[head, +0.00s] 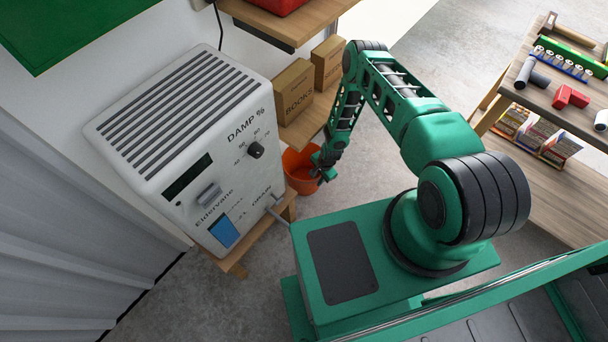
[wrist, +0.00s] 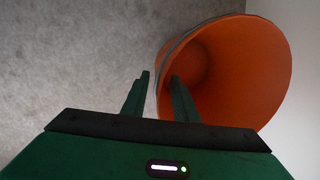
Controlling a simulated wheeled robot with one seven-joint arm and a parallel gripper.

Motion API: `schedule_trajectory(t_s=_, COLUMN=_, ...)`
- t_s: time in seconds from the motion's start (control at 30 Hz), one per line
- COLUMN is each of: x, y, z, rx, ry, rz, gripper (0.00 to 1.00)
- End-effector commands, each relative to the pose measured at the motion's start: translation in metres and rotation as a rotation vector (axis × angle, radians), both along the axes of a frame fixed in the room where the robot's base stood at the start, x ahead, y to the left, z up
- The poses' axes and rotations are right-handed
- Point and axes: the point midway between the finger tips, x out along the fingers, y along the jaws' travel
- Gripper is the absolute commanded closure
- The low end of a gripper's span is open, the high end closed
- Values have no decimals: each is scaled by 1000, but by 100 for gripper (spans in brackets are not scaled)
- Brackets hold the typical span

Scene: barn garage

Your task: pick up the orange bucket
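The orange bucket (head: 298,170) stands on the concrete floor, beside the wooden stand of the white machine. In the head view my gripper (head: 326,172) is at its right side and hides part of it. In the wrist view the bucket (wrist: 235,70) fills the right side, with its open mouth towards the camera. My gripper (wrist: 160,79) is open across the bucket's near-left rim. The right finger shows in front of the bucket's inside, and the left finger is outside. A gap shows between the left finger and the rim.
The white damp machine (head: 185,145) stands left of the bucket. Cardboard boxes (head: 295,92) sit on a low wooden shelf behind it. A workbench (head: 540,95) with tools is at the right. Bare floor (wrist: 70,60) lies left of the bucket in the wrist view.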

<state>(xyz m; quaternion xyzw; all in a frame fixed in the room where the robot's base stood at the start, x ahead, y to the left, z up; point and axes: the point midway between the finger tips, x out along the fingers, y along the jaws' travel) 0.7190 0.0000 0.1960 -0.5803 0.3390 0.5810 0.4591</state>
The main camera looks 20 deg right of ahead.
Motion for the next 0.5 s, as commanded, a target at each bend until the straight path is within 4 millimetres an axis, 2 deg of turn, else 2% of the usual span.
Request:
schedule_trajectory(t_s=0.1, x=0, y=0, z=0, rx=0, ry=0, rz=0, gripper=73)
schedule_trajectory(t_s=0.2, x=0, y=0, z=0, rx=0, ry=0, rz=0, gripper=97)
schedule_trajectory(t_s=0.23, x=0, y=0, z=0, rx=0, ry=0, rz=0, gripper=100)
schedule_trajectory(t_s=0.5, x=0, y=0, z=1, rx=0, ry=-1, rz=0, gripper=100)
